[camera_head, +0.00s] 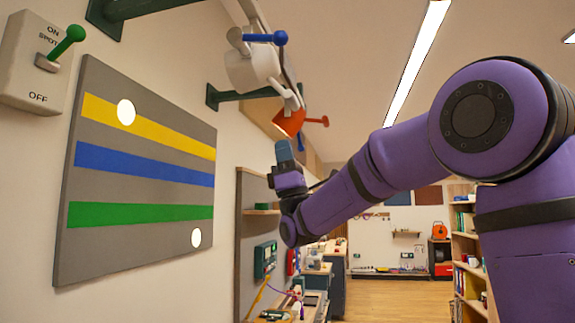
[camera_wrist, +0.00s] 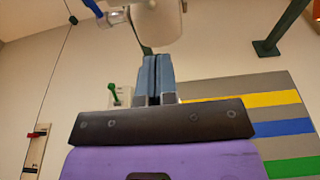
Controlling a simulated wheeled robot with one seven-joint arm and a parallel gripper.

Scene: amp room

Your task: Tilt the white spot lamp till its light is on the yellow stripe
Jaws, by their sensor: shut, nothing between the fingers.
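The white spot lamp (camera_head: 250,68) hangs from a wall bracket, with a blue-knobbed handle (camera_head: 268,38) on it. The lamp also shows at the top of the wrist view (camera_wrist: 158,24). The grey board (camera_head: 130,235) carries a yellow stripe (camera_head: 170,137), a blue one and a green one. One round light spot (camera_head: 126,112) lies across the yellow stripe's upper edge, near its left end. Another light spot (camera_head: 196,237) lies below the green stripe. I cannot tell which lamp casts which. My gripper (camera_head: 283,148) is shut and empty, fingers up, below the white lamp and apart from it.
An orange lamp (camera_head: 290,122) hangs beyond the white one. Dark green brackets (camera_head: 245,95) stick out from the wall. A wall switch (camera_head: 35,62) has its green lever up at ON. Shelves (camera_head: 468,240) stand at right; the floor between is clear.

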